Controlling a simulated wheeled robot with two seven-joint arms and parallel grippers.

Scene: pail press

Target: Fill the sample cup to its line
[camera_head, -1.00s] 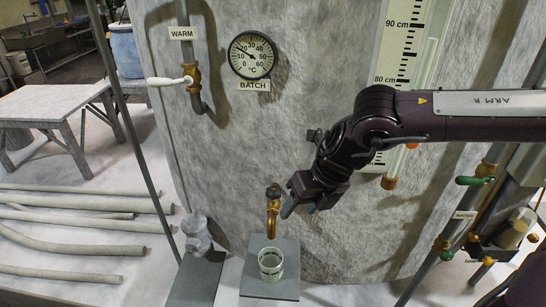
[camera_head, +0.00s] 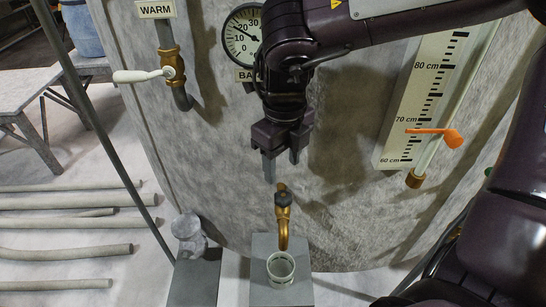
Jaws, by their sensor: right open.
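The sample cup (camera_head: 281,268) is small and clear with a pale rim. It stands upright on a grey stand (camera_head: 265,294), below the spout of a brass tap (camera_head: 283,228). Its line and any liquid inside are too small to tell. The tap's dark handle (camera_head: 284,198) sits on top of the tap body. My right gripper (camera_head: 283,168) is open and empty. It points down, just above the tap handle and apart from it in the picture. My left gripper is out of view.
A white-handled WARM valve (camera_head: 144,76) and a dial gauge (camera_head: 243,36) are on the grey vat wall. A scale board (camera_head: 428,100) with an orange pointer (camera_head: 452,138) is at right. A grey fitting (camera_head: 188,232) stands left of the cup. Pipes (camera_head: 70,226) lie on the floor at left.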

